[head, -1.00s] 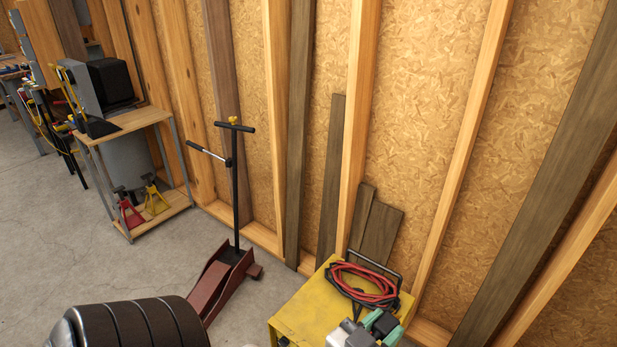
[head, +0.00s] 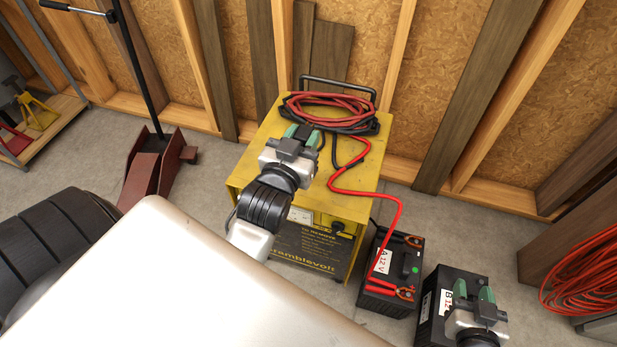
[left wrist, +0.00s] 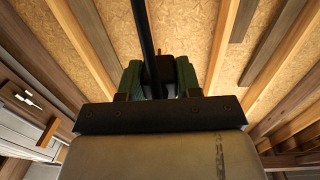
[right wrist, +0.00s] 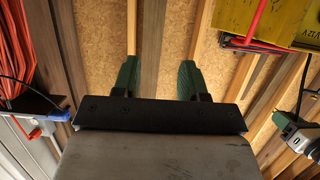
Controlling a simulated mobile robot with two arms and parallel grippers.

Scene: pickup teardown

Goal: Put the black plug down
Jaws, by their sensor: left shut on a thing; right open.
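My left gripper (head: 302,135) is over the top of the yellow charger (head: 357,168), in front of the coiled cables. Its green fingers are shut on the black plug (left wrist: 164,70), which shows between them in the left wrist view. A black cable (left wrist: 149,40) runs up from between those fingers. In the head view the plug is mostly hidden by the gripper, and I cannot tell whether it touches the charger. My right gripper (head: 473,293) is open and empty, in front of or above battery B (head: 435,310); its fingers stand apart in the right wrist view (right wrist: 159,80).
Red and black cables (head: 330,110) lie coiled on the charger's back. A red lead runs down to battery A (head: 393,270) on the floor. A floor jack (head: 152,165) and a tyre (head: 50,240) are to the left. An orange cable coil (head: 585,275) hangs at right.

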